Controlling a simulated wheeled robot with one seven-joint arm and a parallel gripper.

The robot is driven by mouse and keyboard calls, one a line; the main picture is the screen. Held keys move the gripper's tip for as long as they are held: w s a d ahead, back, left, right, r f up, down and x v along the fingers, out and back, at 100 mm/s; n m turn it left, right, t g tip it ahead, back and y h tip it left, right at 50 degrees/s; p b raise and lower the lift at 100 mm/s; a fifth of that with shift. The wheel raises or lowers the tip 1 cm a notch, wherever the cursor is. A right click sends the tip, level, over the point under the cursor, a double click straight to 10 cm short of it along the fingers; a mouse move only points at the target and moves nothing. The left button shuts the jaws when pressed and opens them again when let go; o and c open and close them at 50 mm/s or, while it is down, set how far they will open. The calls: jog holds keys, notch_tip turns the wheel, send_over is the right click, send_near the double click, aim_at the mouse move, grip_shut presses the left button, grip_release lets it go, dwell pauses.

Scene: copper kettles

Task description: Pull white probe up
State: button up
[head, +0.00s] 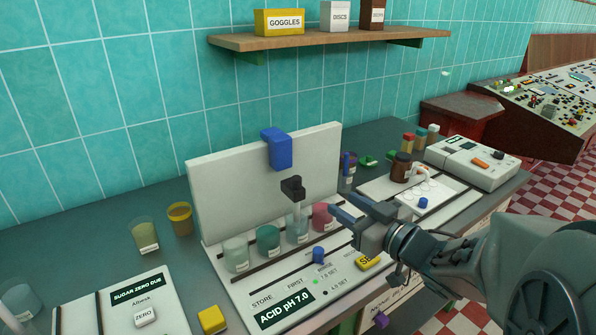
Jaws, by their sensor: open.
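A pale, whitish probe (297,217) with a black head (292,188) stands upright, its lower end in a clear beaker (297,231) on the pH meter (280,296). The meter's display reads "ACID pH 7.0". My gripper (337,200) is open, to the right of the probe, with its fingers pointing left towards it. Nothing shows between the fingers. The gripper appears apart from the probe, though the depth gap is hard to tell. A blue bracket (277,150) sits on the white back panel (225,190) above the probe.
A pale green beaker (236,254), a green beaker (268,241) and a pink beaker (323,216) stand close around the probe. The meter carries a blue knob (318,254) and a yellow button (368,263). A shelf (330,40) hangs above.

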aim_at(300, 185)
jog(key=shift+n+g+y, duration=0.3)
jog(key=shift+y, duration=0.4)
jog(key=p+x, duration=0.2)
jog(key=x, duration=0.2)
jog(key=p+x, duration=0.2)
jog(key=x, duration=0.3)
jog(key=s+a+p+x, duration=0.1)
jog(key=p+x, duration=0.1)
jog(key=x, duration=0.2)
jog(key=shift+w+a+p, duration=0.2)
jog(key=shift+a+p, duration=0.1)
jog(key=shift+p, duration=0.05)
